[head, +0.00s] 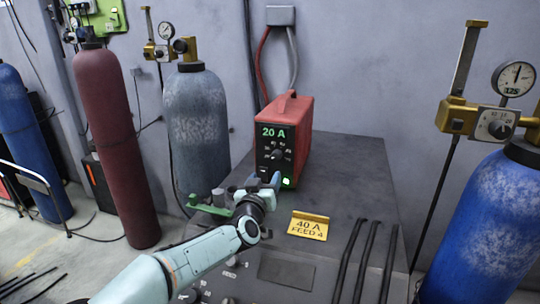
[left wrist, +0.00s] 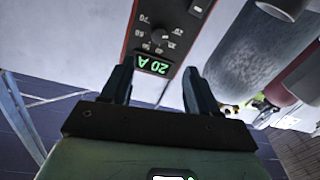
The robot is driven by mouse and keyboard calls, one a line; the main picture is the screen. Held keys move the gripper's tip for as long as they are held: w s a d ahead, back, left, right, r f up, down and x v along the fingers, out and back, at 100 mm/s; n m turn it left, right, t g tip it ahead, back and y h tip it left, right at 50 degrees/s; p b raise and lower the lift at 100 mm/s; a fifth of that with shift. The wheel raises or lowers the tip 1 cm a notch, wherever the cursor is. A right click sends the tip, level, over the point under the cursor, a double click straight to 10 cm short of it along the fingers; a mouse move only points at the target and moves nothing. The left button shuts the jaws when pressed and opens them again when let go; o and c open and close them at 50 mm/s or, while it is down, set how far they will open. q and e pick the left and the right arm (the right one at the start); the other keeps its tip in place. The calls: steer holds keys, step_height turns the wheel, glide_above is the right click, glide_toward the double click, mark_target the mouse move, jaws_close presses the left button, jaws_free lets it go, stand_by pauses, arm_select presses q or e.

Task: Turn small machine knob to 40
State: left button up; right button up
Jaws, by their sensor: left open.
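The small red machine (head: 304,125) stands on the dark bench, its black front panel facing me. Its green display (head: 275,132) reads 20 A. The small machine knob (head: 277,154) sits below the display with numbers around it; the knob also shows in the left wrist view (left wrist: 168,42), where the panel appears upside down. My left gripper (head: 264,182) is open and empty, in front of the panel and lower than the knob. In the left wrist view its two fingers (left wrist: 158,72) are apart, with the display between their tips and the knob beyond. My right gripper is not in view.
A yellow sign (head: 309,226) reading 40 A FEED 4 lies on the bench top (head: 345,165). Black rods (head: 366,260) lie at the bench's right front. Gas cylinders stand at left and a blue one (head: 485,225) at right. The bench right of the machine is clear.

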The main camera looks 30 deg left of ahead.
mark_target(276, 157)
arm_select(q)
steer(key=p+x, duration=0.3)
steer(key=x, duration=0.9)
steer(key=shift+w+r+p, duration=0.1)
steer(key=shift+w+p, duration=0.15)
steer(key=shift+p, duration=0.15)
steer(key=shift+w+a, duration=0.1)
steer(key=shift+w, duration=0.25)
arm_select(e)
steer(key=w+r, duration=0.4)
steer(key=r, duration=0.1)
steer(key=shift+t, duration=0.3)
arm_select(q)
steer(key=shift+s, duration=0.1)
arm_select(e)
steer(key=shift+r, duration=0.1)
arm_select(q)
steer(key=c, duration=1)
